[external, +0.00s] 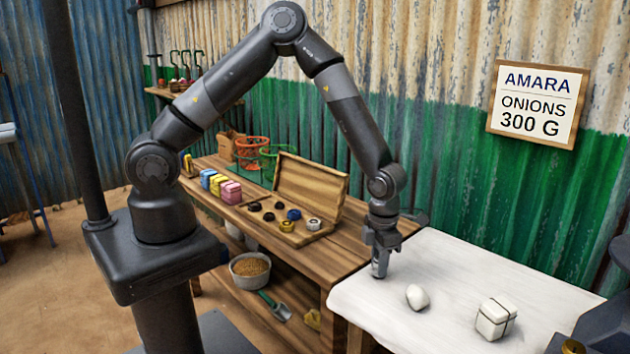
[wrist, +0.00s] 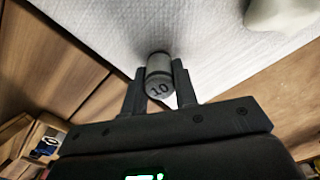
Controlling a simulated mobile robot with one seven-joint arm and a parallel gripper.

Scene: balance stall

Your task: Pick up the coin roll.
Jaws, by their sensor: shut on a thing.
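The coin roll (wrist: 159,78) is a short grey cylinder with "10" on the end facing the wrist camera. My gripper (wrist: 160,88) is shut on it, one finger on each side. In the external view my gripper (external: 381,252) points down over the left end of the white-covered table (external: 365,300), near the wooden bench. The roll's grey lower part (external: 379,269) shows below the fingers there. I cannot tell whether it touches the cloth.
A white rounded lump (external: 417,297) and a white tied parcel (external: 495,318) lie to the right on the cloth. An open wooden box of weights (external: 310,190) and coloured packets (external: 221,186) stand on the bench (external: 345,258). A sign (external: 538,103) hangs on the wall.

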